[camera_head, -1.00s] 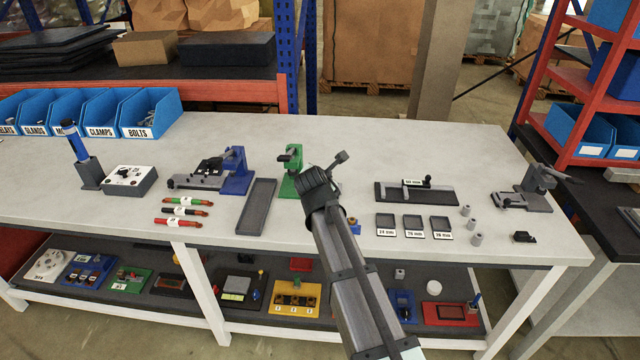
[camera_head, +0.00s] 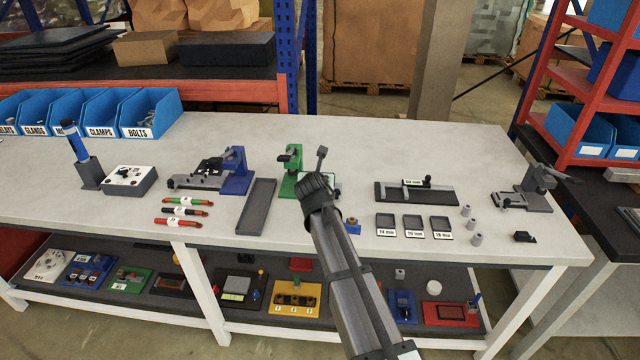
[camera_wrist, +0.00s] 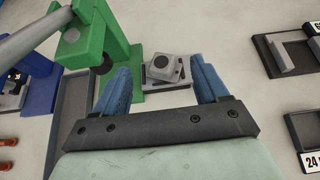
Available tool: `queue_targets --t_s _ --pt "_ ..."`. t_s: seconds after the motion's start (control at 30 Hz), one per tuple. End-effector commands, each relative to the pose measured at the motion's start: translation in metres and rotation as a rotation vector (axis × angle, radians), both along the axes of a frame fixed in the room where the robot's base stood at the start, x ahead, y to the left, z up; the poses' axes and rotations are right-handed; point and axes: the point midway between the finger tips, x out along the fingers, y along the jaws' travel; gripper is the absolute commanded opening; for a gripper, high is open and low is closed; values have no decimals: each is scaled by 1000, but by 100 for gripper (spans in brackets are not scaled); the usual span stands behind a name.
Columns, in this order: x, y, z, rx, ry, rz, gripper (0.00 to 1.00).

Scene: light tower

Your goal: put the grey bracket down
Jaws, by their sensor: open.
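The grey bracket (camera_wrist: 167,66) shows in the wrist view as a small block with a dark round hole. It sits turned at an angle over a dark grey base (camera_wrist: 166,86), just right of the green press (camera_wrist: 100,40). My gripper (camera_wrist: 163,76) is open, with one blue finger on each side of the bracket and visible gaps between. Whether the bracket lies flat on the base I cannot tell. In the head view, my wrist hides the bracket and my fingertips, beside the green press (camera_head: 291,172).
A long dark tray (camera_head: 257,206) and a blue fixture (camera_head: 236,172) lie left of the green press. Labelled small trays (camera_head: 414,226) and a dark gauge plate (camera_head: 440,194) lie to the right. The back of the bench (camera_head: 370,140) is clear.

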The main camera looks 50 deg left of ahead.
Motion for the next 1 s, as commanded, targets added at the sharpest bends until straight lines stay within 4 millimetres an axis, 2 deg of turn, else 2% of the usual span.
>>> queue_targets --t_s 0.03,0.37,0.7,0.97,1.0 --pt "6 7 -4 -1 1 0 73" --pt "18 17 -16 0 1 0 73" --pt "41 41 -38 0 0 -1 73" --pt "42 41 -39 1 0 0 73" --pt "42 41 -39 1 0 0 69"
